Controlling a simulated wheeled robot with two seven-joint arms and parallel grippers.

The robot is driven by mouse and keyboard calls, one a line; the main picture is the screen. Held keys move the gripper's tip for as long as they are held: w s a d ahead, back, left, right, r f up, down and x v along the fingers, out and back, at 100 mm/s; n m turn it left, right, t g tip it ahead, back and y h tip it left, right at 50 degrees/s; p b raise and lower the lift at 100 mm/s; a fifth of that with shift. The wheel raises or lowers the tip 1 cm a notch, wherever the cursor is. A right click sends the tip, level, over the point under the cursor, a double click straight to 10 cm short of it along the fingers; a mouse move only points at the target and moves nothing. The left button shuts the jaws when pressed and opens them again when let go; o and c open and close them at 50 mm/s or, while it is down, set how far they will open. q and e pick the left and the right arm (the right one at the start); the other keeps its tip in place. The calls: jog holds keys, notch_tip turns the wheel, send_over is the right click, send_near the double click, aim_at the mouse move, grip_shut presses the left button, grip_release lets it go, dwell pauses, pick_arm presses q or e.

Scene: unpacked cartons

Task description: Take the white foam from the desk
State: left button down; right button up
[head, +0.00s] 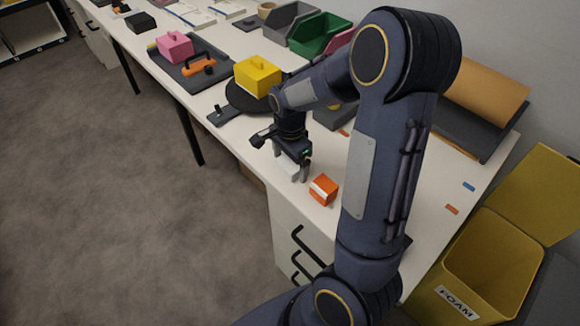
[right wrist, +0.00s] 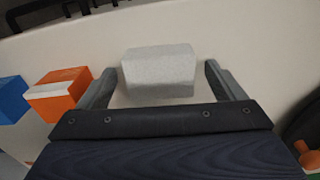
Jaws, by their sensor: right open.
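The white foam (right wrist: 158,72) is a pale, speckled block lying on the white desk (head: 240,140). In the right wrist view it sits between the two fingers of my right gripper (right wrist: 162,70), with a gap on each side. In the head view my right gripper (head: 293,173) is low over the desk's front edge, pointing down and open. The foam is mostly hidden there by the gripper. My left gripper is not in view.
An orange box (head: 323,190) stands close beside the gripper; a blue block (right wrist: 12,98) shows past it in the wrist view. A yellow block (head: 257,76) and a pink block (head: 175,46) lie farther along. A yellow bin labelled FOAM (head: 458,301) stands at lower right.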

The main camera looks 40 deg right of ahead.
jog(key=shift+f, duration=0.3)
jog(key=c, duration=1)
jog(key=shift+r, duration=0.1)
jog(key=shift+c, duration=0.2)
